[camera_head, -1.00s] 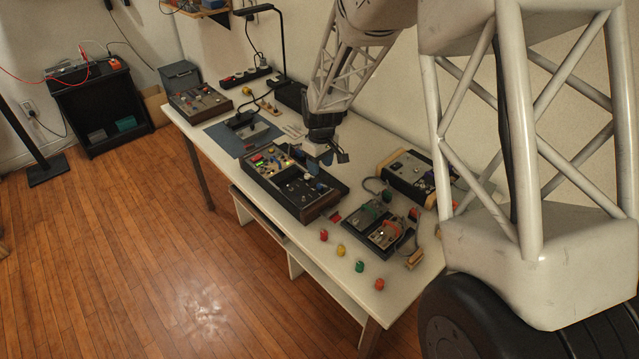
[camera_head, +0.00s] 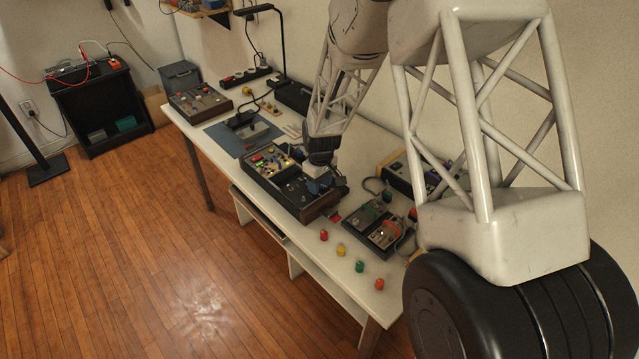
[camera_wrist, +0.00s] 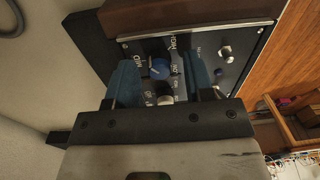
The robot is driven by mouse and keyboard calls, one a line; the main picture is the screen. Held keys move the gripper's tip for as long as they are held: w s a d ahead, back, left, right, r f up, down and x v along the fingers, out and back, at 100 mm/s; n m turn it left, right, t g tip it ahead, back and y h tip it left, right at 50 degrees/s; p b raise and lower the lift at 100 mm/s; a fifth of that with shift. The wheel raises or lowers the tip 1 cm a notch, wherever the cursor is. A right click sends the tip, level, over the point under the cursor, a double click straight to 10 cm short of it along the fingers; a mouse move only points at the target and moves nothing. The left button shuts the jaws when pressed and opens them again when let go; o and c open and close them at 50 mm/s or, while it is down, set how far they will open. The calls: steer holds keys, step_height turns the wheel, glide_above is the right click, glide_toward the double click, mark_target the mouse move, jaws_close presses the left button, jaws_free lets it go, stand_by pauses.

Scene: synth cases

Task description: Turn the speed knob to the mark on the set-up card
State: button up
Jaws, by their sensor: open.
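My gripper (camera_wrist: 161,75) is open, with its two blue fingers to the left and right of a blue knob (camera_wrist: 160,67) on a dark panel (camera_wrist: 206,42). I cannot tell if the fingers touch the knob. In the head view my gripper (camera_head: 321,182) is low over the right part of the dark console (camera_head: 290,196). I cannot make out a set-up card.
A metal toggle (camera_wrist: 225,53) stands right of the fingers. Small control boxes (camera_head: 366,214) lie to the right of the console. Loose red (camera_head: 324,235), yellow (camera_head: 341,249) and green (camera_head: 360,266) caps stand along the table's front edge. A lamp (camera_head: 283,45) stands behind.

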steer(key=shift+f, duration=0.1)
steer(key=shift+c, duration=0.3)
jaws_close()
steer(key=shift+m, duration=0.4)
steer(key=m, duration=0.8)
steer(key=shift+m, duration=0.4)
steer(key=shift+o, duration=0.3)
jaws_free()
steer(key=shift+d, duration=0.1)
